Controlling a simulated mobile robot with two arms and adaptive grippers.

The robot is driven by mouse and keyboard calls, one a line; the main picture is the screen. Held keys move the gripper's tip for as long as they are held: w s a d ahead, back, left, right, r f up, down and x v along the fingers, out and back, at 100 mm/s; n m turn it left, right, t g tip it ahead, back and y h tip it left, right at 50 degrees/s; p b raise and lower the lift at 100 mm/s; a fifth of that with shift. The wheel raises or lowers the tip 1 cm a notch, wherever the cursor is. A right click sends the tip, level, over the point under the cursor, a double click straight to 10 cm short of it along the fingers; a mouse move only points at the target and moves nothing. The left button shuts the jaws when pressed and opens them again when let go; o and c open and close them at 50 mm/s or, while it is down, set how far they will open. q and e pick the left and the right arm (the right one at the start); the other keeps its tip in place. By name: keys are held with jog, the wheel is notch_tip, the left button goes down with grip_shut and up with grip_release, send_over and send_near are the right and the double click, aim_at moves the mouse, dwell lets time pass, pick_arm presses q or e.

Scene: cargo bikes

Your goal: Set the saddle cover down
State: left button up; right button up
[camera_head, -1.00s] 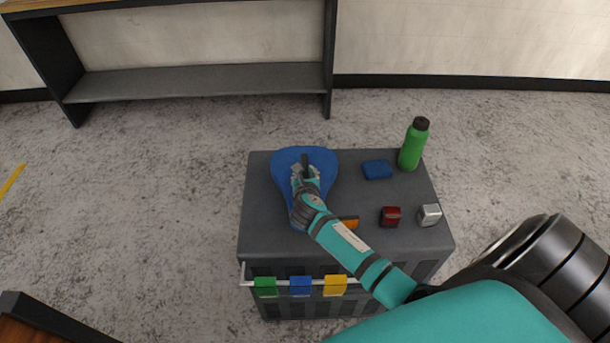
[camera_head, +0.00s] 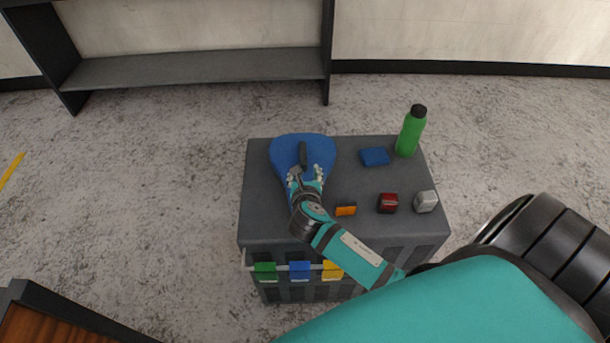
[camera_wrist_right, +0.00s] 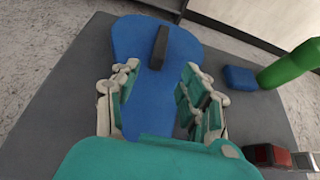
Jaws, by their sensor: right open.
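The blue saddle cover (camera_head: 287,151) lies flat on the left part of the grey box top (camera_head: 262,222). A dark raised strip (camera_head: 303,154) stands on its middle. In the right wrist view the cover (camera_wrist_right: 133,37) lies ahead of and below the fingers, with the strip (camera_wrist_right: 159,48) beyond the fingertips. My right gripper (camera_head: 305,172) is open over the narrow part of the cover, its fingers (camera_wrist_right: 158,82) apart on either side and not holding the strip. The gripper hides part of the cover's narrow end. My left gripper is not in view.
On the box stand a green bottle (camera_head: 410,134), a blue folded item (camera_head: 375,157), an orange block (camera_head: 345,210), a red block (camera_head: 388,203) and a silver block (camera_head: 425,202). Coloured tags (camera_head: 299,270) hang on the front rail. A shelf (camera_head: 200,68) stands behind.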

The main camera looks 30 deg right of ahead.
jog(key=shift+v, duration=1.45)
